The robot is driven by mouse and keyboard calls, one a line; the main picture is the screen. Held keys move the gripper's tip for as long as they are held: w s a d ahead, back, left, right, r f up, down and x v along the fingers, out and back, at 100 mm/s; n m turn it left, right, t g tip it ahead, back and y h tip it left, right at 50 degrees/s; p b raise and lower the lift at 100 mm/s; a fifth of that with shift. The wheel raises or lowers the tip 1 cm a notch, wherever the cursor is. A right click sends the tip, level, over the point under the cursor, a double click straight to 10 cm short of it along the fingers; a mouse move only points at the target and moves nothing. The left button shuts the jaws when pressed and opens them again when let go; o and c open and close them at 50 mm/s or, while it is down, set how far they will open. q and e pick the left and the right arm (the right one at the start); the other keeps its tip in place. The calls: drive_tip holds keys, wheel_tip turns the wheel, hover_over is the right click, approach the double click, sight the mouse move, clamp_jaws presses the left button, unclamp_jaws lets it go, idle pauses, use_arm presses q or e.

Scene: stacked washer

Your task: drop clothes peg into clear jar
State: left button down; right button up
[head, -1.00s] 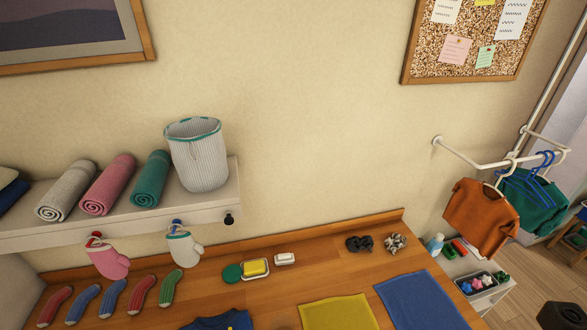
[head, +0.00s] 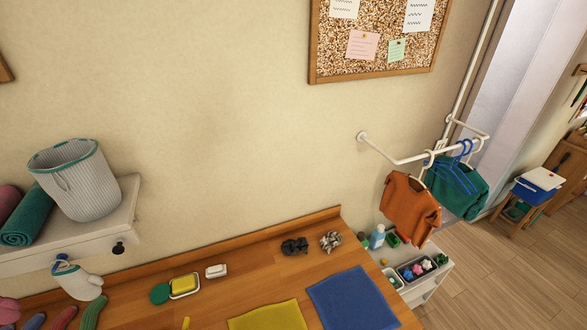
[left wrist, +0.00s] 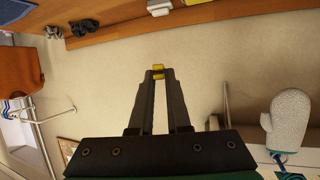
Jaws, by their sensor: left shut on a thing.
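My left gripper (left wrist: 158,74) shows in the left wrist view, its two dark fingers shut on a small yellow piece, which I take to be the clothes peg (left wrist: 158,68). Only a short yellow part shows between and past the fingertips. In the head view a small yellow tip (head: 186,323) pokes up at the bottom edge, possibly the same peg; the gripper itself is not visible there. I cannot make out a clear jar in either view. My right gripper is in neither view.
The wooden counter (head: 240,262) holds a yellow soap dish (head: 184,285), a yellow cloth (head: 268,317) and a blue cloth (head: 352,299). A shelf with a basket (head: 85,180) is at left. A drying rail with clothes (head: 410,208) and a small white unit (head: 428,270) stand at right.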

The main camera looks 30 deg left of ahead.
use_arm(q)
wheel_tip(320, 180, down, 6)
drive_tip(key=b, duration=0.5)
drive_tip(key=shift+b, duration=0.4)
drive_tip(key=c, duration=0.8)
unclamp_jaws()
drive_tip(key=shift+d, duration=0.1)
drive_tip(key=b+v, duration=0.1)
drive_tip(key=v, duration=1)
drive_tip(key=shift+s+r, duration=0.15)
drive_tip(key=shift+s, duration=0.05)
